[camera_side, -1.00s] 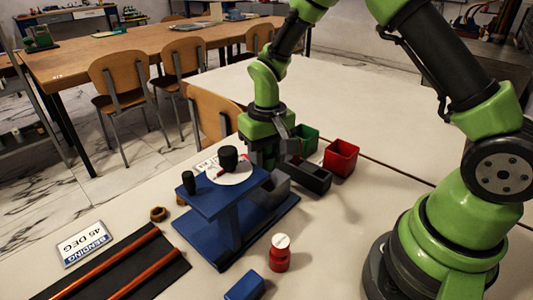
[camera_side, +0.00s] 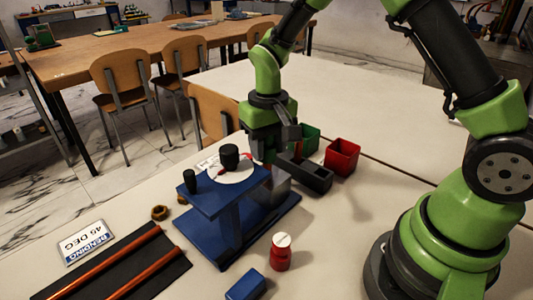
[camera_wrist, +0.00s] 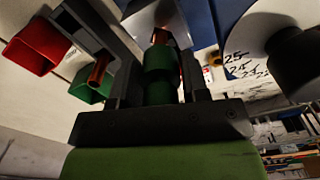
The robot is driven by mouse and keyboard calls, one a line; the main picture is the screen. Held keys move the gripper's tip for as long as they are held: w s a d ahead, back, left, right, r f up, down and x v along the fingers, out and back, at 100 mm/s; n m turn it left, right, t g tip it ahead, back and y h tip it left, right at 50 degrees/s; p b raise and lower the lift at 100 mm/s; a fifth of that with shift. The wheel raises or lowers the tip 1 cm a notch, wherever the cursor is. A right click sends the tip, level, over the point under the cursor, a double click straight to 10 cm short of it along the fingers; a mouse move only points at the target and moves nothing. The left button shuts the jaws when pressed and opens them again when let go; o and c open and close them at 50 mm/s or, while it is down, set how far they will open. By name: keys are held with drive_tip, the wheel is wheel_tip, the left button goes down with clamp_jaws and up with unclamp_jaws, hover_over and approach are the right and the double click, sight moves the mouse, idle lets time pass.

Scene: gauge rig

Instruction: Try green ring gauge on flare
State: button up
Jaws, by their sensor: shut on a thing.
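The green ring gauge (camera_wrist: 160,80) is a green cylinder between the two dark fingers of my gripper (camera_wrist: 160,66) in the wrist view. My gripper is shut on it. A copper piece (camera_wrist: 160,36), apparently the flare, shows just beyond the gauge, by a grey metal block (camera_wrist: 152,17). I cannot tell whether gauge and copper touch. In the side view my gripper (camera_side: 266,152) points down behind the blue stand (camera_side: 225,200), near the grey block (camera_side: 281,183); the gauge is hidden there.
A white disc with a black knob (camera_side: 230,158) sits on the stand. A red bottle (camera_side: 281,256) and blue block (camera_side: 244,286) stand in front.

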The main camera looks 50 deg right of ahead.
drive_tip(key=shift+r, duration=1.95)
